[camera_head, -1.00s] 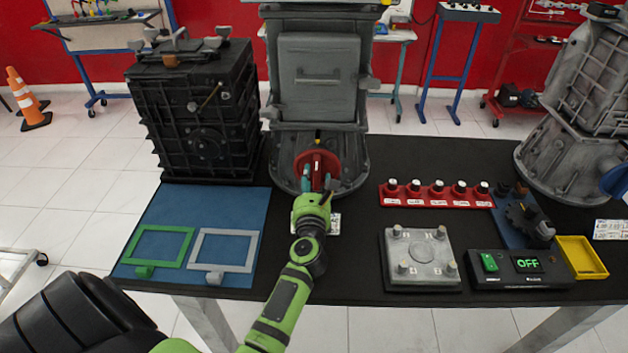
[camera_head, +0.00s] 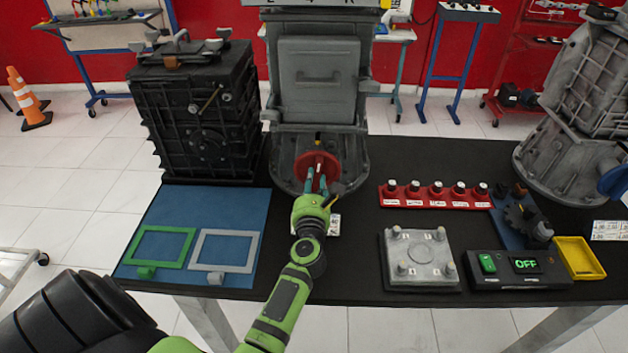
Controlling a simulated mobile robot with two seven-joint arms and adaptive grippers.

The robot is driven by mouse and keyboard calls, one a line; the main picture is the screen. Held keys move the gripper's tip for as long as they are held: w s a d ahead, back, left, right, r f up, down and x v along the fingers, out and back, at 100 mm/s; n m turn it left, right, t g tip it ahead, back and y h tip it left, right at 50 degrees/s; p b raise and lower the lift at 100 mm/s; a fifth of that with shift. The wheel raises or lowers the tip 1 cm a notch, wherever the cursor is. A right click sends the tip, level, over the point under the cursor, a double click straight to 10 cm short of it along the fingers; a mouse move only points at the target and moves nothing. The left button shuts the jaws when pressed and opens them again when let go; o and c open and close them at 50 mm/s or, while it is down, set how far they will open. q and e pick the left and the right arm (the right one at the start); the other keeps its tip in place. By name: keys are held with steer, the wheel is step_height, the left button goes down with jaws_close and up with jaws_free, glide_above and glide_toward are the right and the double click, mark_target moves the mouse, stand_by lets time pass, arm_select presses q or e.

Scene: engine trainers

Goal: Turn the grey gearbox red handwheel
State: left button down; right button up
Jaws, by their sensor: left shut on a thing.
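The grey gearbox (camera_head: 318,100) stands upright at the back middle of the black table. Its red handwheel (camera_head: 318,161) is low on the front, facing me, with a pale mark near its middle. My left gripper (camera_head: 317,183), on a green arm, reaches to the front of the handwheel. Its fingers are shut on the handwheel, at its lower part. The gripper hides the lower edge of the wheel. My right gripper is not in view.
A black gearbox (camera_head: 200,120) stands to the left. A blue mat (camera_head: 180,207) with two frames lies before it. A red rack (camera_head: 434,197) of knobs, a grey plate (camera_head: 419,256) and a switch box (camera_head: 518,285) reading OFF lie to the right.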

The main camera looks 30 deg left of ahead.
arm_select(q)
steer(key=shift+w+d+r+m+p, duration=0.15)
steer(key=shift+m+p, duration=1.35)
steer(key=shift+m, duration=1.65)
steer(key=shift+s+a+r+m+p, duration=0.15)
steer(key=shift+m+p, duration=1.35)
steer(key=shift+m, duration=1.7)
steer(key=shift+w+d+r+m+p, duration=0.1)
steer(key=shift+r+m+p, duration=0.15)
steer(key=shift+m+p, duration=2.1)
steer(key=shift+m+b, duration=0.8)
steer(key=shift+m, duration=0.2)
steer(key=c, duration=1)
jaws_free()
